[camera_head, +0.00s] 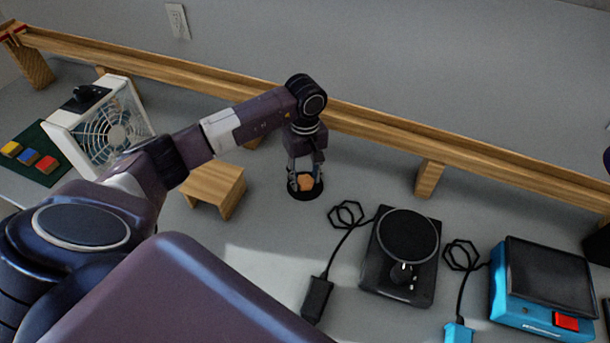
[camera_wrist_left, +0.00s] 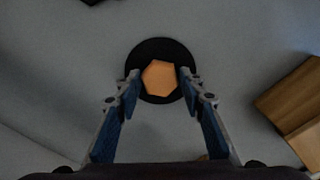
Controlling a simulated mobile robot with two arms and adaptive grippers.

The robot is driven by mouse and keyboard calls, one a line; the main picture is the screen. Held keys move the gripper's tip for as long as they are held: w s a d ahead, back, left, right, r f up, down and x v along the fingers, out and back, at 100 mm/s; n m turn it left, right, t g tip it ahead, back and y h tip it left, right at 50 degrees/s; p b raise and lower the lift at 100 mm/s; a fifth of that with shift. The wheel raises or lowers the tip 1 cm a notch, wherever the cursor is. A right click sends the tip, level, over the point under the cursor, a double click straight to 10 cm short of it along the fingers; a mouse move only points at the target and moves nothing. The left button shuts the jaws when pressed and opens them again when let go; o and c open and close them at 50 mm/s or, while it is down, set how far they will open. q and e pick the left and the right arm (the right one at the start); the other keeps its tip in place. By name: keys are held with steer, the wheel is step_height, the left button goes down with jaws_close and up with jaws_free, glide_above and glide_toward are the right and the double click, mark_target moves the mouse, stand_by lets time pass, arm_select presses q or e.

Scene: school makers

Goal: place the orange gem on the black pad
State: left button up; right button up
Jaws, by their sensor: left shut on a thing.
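The orange gem (camera_head: 306,182) is a small faceted piece between the fingertips of my left gripper (camera_head: 305,180). In the left wrist view the gem (camera_wrist_left: 160,76) shows between the two blue-padded fingers of the left gripper (camera_wrist_left: 160,80), which is shut on it. The round black pad (camera_head: 297,195) lies on the table directly under the gripper. In the left wrist view the pad (camera_wrist_left: 158,46) surrounds the gem on all sides. I cannot tell whether the gem touches the pad or is held just above it. My right gripper does not show.
A wooden block stand (camera_head: 213,188) is left of the pad. A wooden rail (camera_head: 380,128) runs behind it. A black turntable device (camera_head: 401,255) with a cable and a blue box (camera_head: 541,290) are at right. A white fan (camera_head: 104,126) stands at left.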

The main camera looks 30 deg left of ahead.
mark_target(305, 180)
arm_select(q)
steer(key=o, duration=1.1)
steer(key=shift+f, duration=0.1)
steer(key=shift+r, duration=0.25)
steer(key=shift+r+b, duration=1.25)
steer(key=shift+r, duration=4.65)
steer(key=shift+s+f, duration=0.1)
